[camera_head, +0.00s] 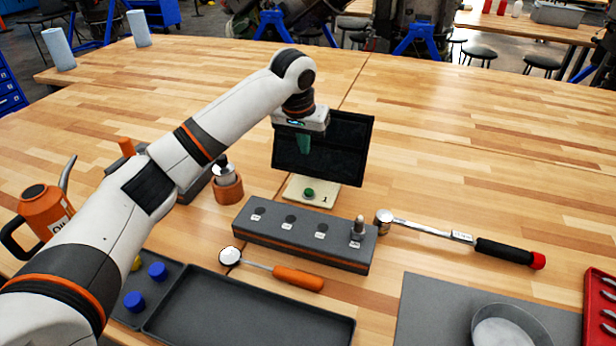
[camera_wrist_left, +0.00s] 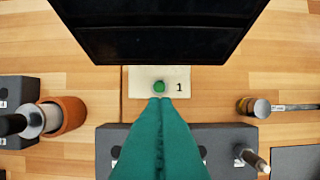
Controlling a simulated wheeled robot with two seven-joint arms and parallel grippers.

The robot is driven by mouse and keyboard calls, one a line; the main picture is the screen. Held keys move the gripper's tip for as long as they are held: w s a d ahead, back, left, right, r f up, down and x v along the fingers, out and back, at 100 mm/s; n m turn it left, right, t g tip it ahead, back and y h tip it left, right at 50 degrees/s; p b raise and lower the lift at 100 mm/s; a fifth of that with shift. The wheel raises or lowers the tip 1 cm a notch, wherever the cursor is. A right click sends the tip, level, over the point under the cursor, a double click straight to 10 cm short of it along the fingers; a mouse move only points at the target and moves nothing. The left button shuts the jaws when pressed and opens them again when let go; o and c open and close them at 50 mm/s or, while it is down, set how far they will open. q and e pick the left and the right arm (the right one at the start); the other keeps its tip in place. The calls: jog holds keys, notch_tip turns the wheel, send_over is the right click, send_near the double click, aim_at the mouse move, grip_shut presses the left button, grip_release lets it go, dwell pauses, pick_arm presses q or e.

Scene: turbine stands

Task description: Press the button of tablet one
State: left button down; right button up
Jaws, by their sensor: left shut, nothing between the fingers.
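A black tablet (camera_head: 338,150) stands upright on the wooden table. In front of its foot lies a pale plate with the number 1 (camera_head: 325,194) and a green round button (camera_head: 309,193). My left gripper (camera_head: 303,146) hangs in front of the tablet, above the plate, with its green fingers shut and empty. In the left wrist view the closed fingertips (camera_wrist_left: 160,100) appear just below the green button (camera_wrist_left: 159,86), close to it in the picture. I cannot tell the gap in height. The tablet (camera_wrist_left: 158,30) fills the top of that view. My right gripper is not in view.
A grey block (camera_head: 300,237) with labelled holes and one upright metal piece is in front of the plate. A ratchet (camera_head: 458,235) lies right, an inspection mirror (camera_head: 270,268) in front. A wooden cup (camera_head: 228,188) and an orange oil can (camera_head: 45,212) stand left. The table right of the tablet is clear.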

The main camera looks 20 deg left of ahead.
pick_arm(q)
jog(key=p, duration=0.3)
send_near(310, 190)
jog(key=x, duration=0.5)
jog(key=shift+w, duration=0.3)
jog(key=shift+f, duration=0.65)
